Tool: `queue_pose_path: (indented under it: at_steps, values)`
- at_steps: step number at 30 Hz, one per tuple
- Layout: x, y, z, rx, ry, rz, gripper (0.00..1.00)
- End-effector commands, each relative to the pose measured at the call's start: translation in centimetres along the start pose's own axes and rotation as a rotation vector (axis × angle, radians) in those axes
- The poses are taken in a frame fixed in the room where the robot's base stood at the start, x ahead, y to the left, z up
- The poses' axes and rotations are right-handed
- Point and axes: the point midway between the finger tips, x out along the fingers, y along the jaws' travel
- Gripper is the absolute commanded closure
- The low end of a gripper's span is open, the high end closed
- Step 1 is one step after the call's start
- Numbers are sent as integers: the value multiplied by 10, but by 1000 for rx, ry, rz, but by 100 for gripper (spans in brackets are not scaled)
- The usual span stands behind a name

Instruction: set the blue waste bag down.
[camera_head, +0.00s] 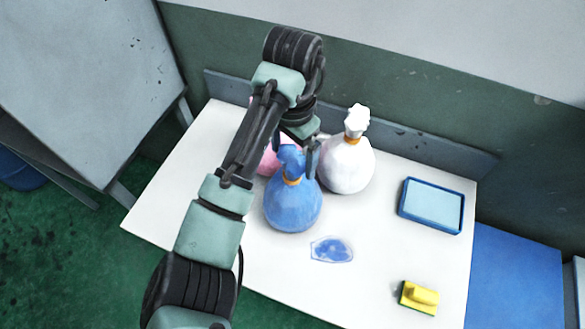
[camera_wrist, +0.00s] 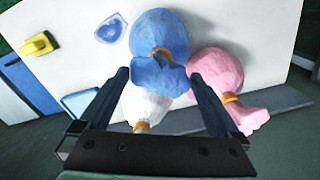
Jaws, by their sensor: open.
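The blue waste bag (camera_head: 292,208) stands upright on the white table, its neck tied with an orange band. In the wrist view the blue bag (camera_wrist: 160,35) lies ahead, its gathered top between my fingers. My gripper (camera_head: 298,152) is open at the bag's top, with one finger visible on its right side. In the wrist view both fingers of my gripper (camera_wrist: 159,77) are spread wide, with gaps to the bag's top. The other finger is hidden in the head view.
A white bag (camera_head: 346,165) stands close behind right of the blue one, and a pink bag (camera_head: 268,163) behind left, partly hidden by my arm. A blue patch (camera_head: 332,250), a blue-rimmed tray (camera_head: 432,229) and a yellow sponge-like thing (camera_head: 419,297) lie on the table (camera_head: 375,275).

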Motion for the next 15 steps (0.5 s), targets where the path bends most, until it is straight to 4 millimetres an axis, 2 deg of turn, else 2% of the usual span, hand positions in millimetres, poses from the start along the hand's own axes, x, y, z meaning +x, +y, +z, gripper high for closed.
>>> queue_pose_path:
  at_steps: [1, 6, 15]
  values:
    - [-11, -1, -1, 0, 3, -4, 2]
    - [-39, -1, 0, -1, 0, -3, 2]
    - [-46, 0, 0, -1, 0, 0, 2]
